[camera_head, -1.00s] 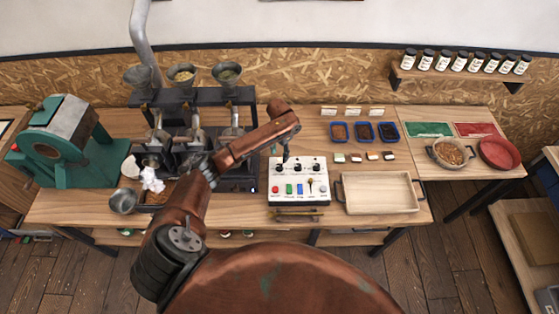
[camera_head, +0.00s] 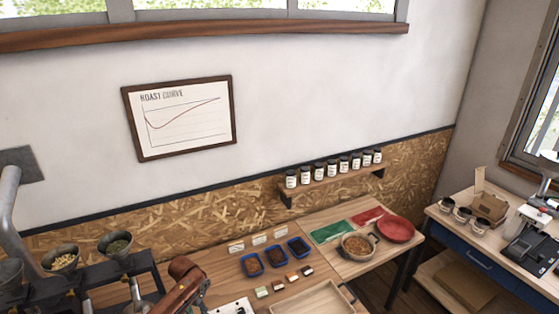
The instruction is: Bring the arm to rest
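My copper-coloured arm (camera_head: 180,290) shows at the bottom edge, left of centre, in the head view. Only an upper part of it is in the picture, over the workbench beside the dark funnel rack. Its gripper is not clearly in view. The white control panel (camera_head: 232,307) is mostly cut off at the bottom edge, just right of the arm. No other arm of mine shows.
The funnel rack (camera_head: 90,272) stands at left. Blue trays (camera_head: 275,257) and a wooden tray (camera_head: 315,300) lie on the bench. A bowl of beans (camera_head: 358,246) and a red dish (camera_head: 396,228) are farther right. Jars (camera_head: 333,168) line a wall shelf. A side table (camera_head: 495,245) stands at right.

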